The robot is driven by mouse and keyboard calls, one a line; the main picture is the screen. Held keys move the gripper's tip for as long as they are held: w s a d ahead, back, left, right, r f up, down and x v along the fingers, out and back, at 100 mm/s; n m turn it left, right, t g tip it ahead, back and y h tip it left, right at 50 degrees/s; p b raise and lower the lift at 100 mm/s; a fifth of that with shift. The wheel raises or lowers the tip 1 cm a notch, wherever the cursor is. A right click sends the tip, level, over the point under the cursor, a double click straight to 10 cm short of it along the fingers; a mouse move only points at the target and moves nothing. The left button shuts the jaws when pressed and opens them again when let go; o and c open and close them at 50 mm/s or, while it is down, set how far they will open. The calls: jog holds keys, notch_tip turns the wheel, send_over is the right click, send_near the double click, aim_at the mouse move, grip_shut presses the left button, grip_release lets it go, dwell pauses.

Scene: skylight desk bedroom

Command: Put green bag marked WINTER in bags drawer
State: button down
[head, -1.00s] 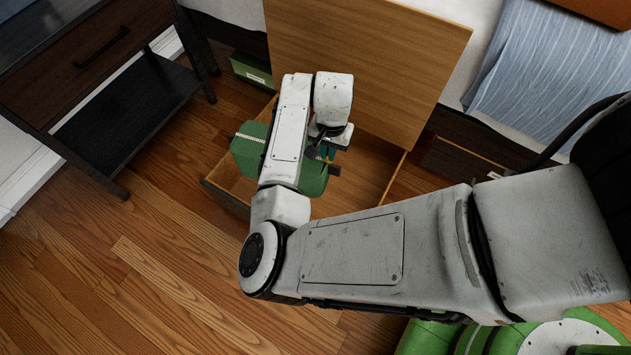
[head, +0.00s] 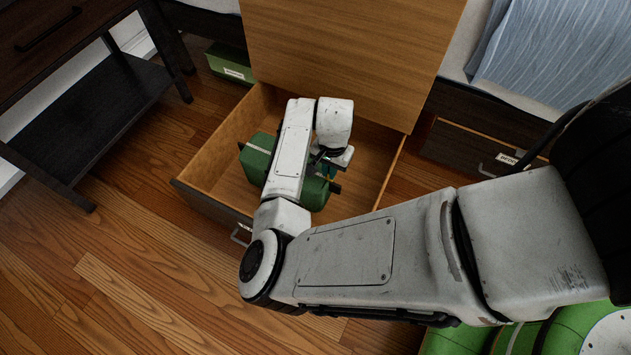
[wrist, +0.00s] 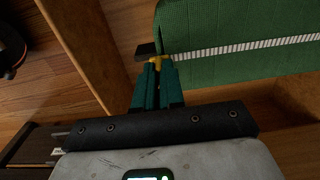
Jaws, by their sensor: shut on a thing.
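The green bag (head: 257,160) has a white zip-like strip and dark tabs at its ends. It is inside the open wooden drawer (head: 222,143), partly hidden by my arm. Whether it rests on the drawer floor I cannot tell, and no WINTER mark shows. My gripper (head: 325,165) is over the drawer at the bag's right part. In the wrist view my gripper (wrist: 157,62), with teal fingers and yellow tips, is shut on the bag's dark end tab. The bag (wrist: 230,35) fills the upper right there, beside a drawer wall (wrist: 92,45).
A tall wooden panel (head: 350,55) stands over the back of the drawer. Another green container with a label (head: 230,64) sits behind at left. A dark side table (head: 95,110) is at left, and a closed labelled drawer (head: 470,150) at right. The floor (head: 110,250) in front is clear.

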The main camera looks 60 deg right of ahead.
aim_at(329, 182)
notch_tip(329, 182, down, 9)
jog(key=b, duration=0.4)
jog(key=shift+b, duration=0.4)
jog(key=c, duration=1.7)
grip_release()
jog(key=shift+f, duration=0.1)
jog(key=o, duration=0.5)
jog(key=shift+c, duration=0.2)
